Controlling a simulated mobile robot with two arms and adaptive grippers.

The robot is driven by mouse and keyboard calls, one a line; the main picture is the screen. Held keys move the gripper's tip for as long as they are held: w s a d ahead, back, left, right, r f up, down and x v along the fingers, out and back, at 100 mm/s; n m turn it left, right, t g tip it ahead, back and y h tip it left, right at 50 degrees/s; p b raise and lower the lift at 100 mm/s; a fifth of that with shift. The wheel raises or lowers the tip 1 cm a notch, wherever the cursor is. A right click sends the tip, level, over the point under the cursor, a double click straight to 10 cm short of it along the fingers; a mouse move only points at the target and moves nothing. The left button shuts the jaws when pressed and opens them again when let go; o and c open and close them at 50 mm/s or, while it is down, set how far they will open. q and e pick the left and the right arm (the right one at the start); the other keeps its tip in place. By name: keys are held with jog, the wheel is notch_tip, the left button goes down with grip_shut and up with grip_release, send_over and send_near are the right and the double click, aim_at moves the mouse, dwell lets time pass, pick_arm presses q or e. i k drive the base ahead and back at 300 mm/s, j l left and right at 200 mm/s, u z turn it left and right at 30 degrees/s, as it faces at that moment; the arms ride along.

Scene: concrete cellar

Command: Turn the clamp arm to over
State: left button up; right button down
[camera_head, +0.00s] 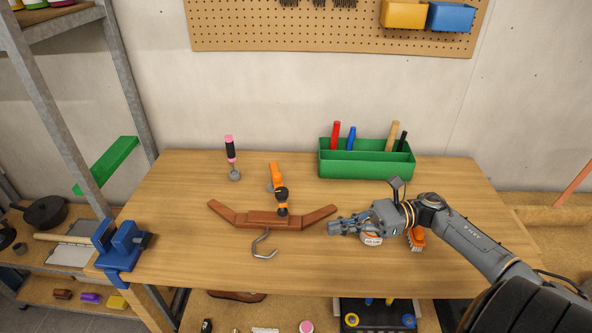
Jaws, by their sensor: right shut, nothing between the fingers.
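The clamp has an orange arm (276,176) with a black round end (282,194). It stands near the middle of the workbench, and its arm points toward the front. The black end shows at the back edge of a brown wooden hanger (262,218); whether it touches the wood I cannot tell. My right gripper (334,228) comes in from the right, shut and empty, beside the hanger's right end and apart from the clamp. My left gripper is not in view.
A white labelled tin (371,240) and an orange brush (416,242) lie partly under my right arm. A green tool caddy (366,171) stands behind. A pink-and-black handled tool (231,156) stands at the back left. A blue vise (120,245) sits at the left corner.

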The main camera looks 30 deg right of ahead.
aim_at(276, 176)
jog(key=i+l, duration=0.7)
jog(key=l, duration=0.2)
